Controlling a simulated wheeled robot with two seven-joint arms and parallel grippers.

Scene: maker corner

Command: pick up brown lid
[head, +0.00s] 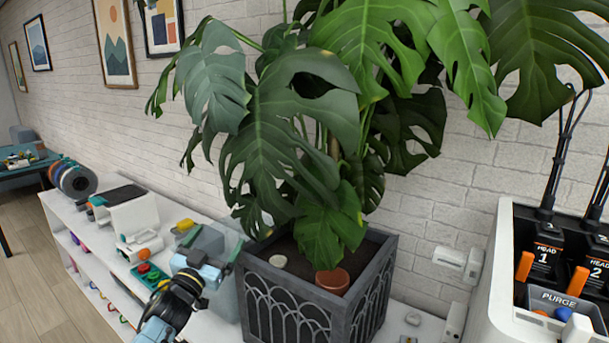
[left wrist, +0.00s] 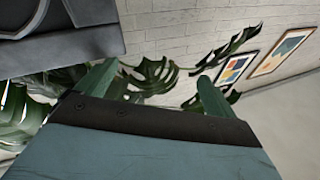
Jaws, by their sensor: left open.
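A brown round lid (head: 333,280) lies on the soil in the grey planter (head: 312,318), near its front right, below the plant's leaves. My left gripper (head: 224,262) is just left of the planter, apart from the lid. In the left wrist view its two fingers (left wrist: 154,84) are spread, with nothing held between them. The grey planter fills the upper left corner of that view (left wrist: 60,45), and the lid does not show there. My right gripper is not in view.
A large leafy plant (head: 300,110) rises from the planter and overhangs the soil. A pale round disc (head: 278,261) lies on the soil further left. A white shelf (head: 75,225) with bins and spools runs left; a white machine (head: 505,290) stands at right.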

